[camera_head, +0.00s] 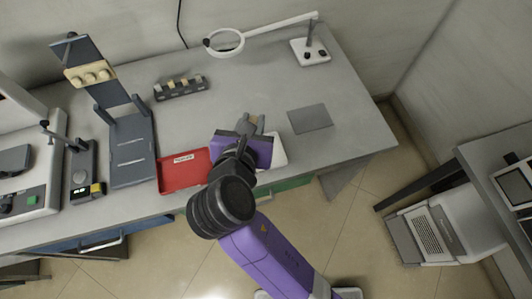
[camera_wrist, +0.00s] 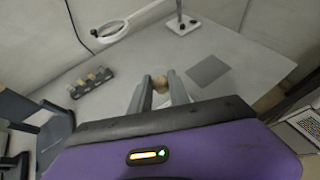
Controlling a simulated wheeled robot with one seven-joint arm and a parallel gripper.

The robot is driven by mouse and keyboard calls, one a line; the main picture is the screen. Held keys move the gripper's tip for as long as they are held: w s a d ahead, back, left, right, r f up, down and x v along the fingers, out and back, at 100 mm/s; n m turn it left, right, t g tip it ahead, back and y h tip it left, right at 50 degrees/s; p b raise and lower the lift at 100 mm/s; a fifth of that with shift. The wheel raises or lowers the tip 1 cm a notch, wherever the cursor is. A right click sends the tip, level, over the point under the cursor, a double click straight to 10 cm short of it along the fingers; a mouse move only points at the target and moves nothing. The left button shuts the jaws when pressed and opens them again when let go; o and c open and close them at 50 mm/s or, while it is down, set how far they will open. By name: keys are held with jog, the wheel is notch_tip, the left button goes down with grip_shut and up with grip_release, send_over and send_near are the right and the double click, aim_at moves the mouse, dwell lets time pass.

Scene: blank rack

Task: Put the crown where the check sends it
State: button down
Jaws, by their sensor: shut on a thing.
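My gripper (camera_head: 254,122) is over the front middle of the bench. In the wrist view its two grey fingers (camera_wrist: 160,88) are shut on a small tan, rounded piece, which looks like the crown (camera_wrist: 160,82). The crown sits between the fingertips, and its lower part is hidden. In the head view it is too small to make out clearly. A red tray (camera_head: 175,180) with a white label lies to the left of my gripper. A white tray (camera_head: 279,150) lies partly hidden behind my gripper. A small meter with a lit display (camera_head: 87,190) stands further left.
A dark rack (camera_head: 181,92) with several blocks stands at the back. A grey pad (camera_head: 310,118) lies to the right. A magnifier lamp (camera_head: 225,42) stretches across the back. A tall dark stand (camera_head: 133,155) carries a tan piece (camera_head: 90,76). The bench centre is clear.

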notch_tip(320, 180, down, 17)
jog(key=shift+f+b, duration=0.15)
jog(key=shift+b, duration=0.45)
jog(key=shift+f, duration=0.15)
jog(key=c, duration=1.2)
grip_release()
jog(key=shift+c, duration=0.2)
